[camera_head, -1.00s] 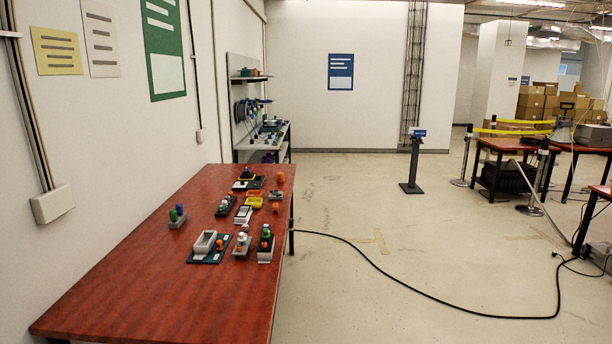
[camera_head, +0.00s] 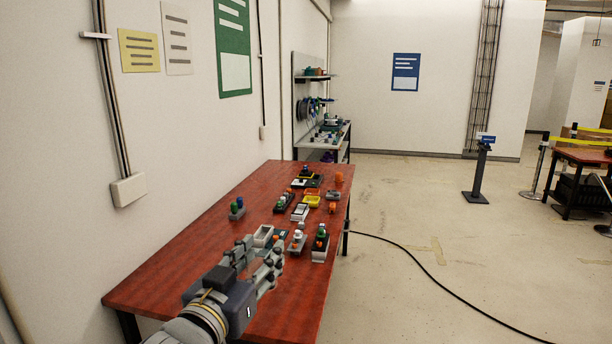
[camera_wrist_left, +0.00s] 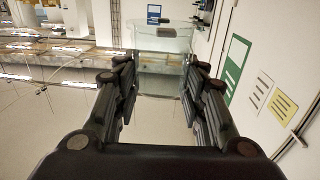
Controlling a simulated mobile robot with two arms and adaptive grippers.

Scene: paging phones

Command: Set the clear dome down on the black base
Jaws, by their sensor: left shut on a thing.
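My left gripper (camera_head: 266,262) is over the near part of the red-brown table, in front of the small objects. In the left wrist view its two dark fingers (camera_wrist_left: 160,92) are closed on the sides of a clear dome (camera_wrist_left: 160,62), which is see-through with a visible upper rim. The dome cannot be made out in the head view. Several dark bases stand on the table, including one at the back (camera_head: 305,182) and one farther forward (camera_head: 283,204); I cannot tell which is the black base. My right gripper is out of view.
The table (camera_head: 225,225) has several small fixtures along its right half. The table's left part is mostly bare.

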